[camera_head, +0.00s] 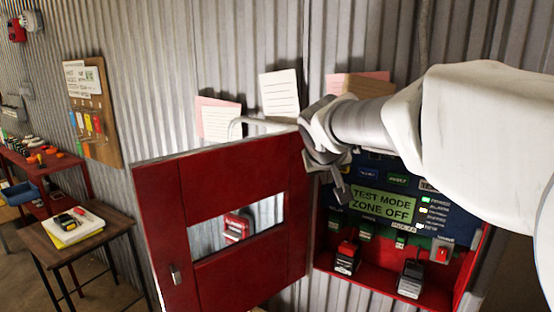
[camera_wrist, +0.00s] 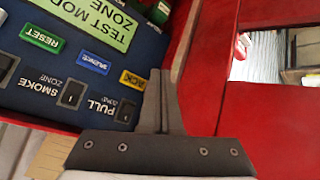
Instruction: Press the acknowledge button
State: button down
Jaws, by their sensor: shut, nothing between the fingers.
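The acknowledge button is a yellow key marked ACK (camera_wrist: 133,80) on the blue panel face (camera_wrist: 60,107), in a row with a blue SILENCE key (camera_wrist: 93,63) and a green RESET key (camera_wrist: 42,39). My gripper (camera_wrist: 160,73) is shut and empty. Its fingertips show just to the right of the ACK key in the wrist view; I cannot tell whether they touch the panel. In the head view my gripper (camera_head: 341,190) is in front of the panel's left part and mostly hides the ACK key. The panel's display (camera_head: 382,204) reads TEST MODE ZONE OFF.
The red cabinet door (camera_head: 170,250) stands open to the left, close to my gripper. Two handheld devices (camera_head: 346,258) (camera_head: 411,278) stand on the cabinet's floor. Paper notes (camera_head: 280,93) are on the corrugated wall above. A small table (camera_head: 75,252) stands at the left.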

jog(key=shift+w+d+p, duration=0.3)
jog(key=shift+w+d, duration=0.35)
jog(key=shift+w, duration=0.3)
jog(key=shift+w+d+p, duration=0.3)
jog(key=shift+w+d, duration=0.3)
jog(key=shift+w, duration=0.35)
jog(key=shift+w+d, duration=0.1)
dwell(0.6)
jog(key=shift+w+d, duration=0.15)
jog(key=shift+w, duration=0.1)
jog(key=shift+w+d, duration=0.3)
jog(key=shift+w, duration=0.1)
dwell(0.8)
jog(key=shift+s+a, duration=0.1)
jog(key=shift+s+a+b, duration=0.45)
jog(key=shift+s+b, duration=0.05)
jog(key=shift+s, duration=0.2)
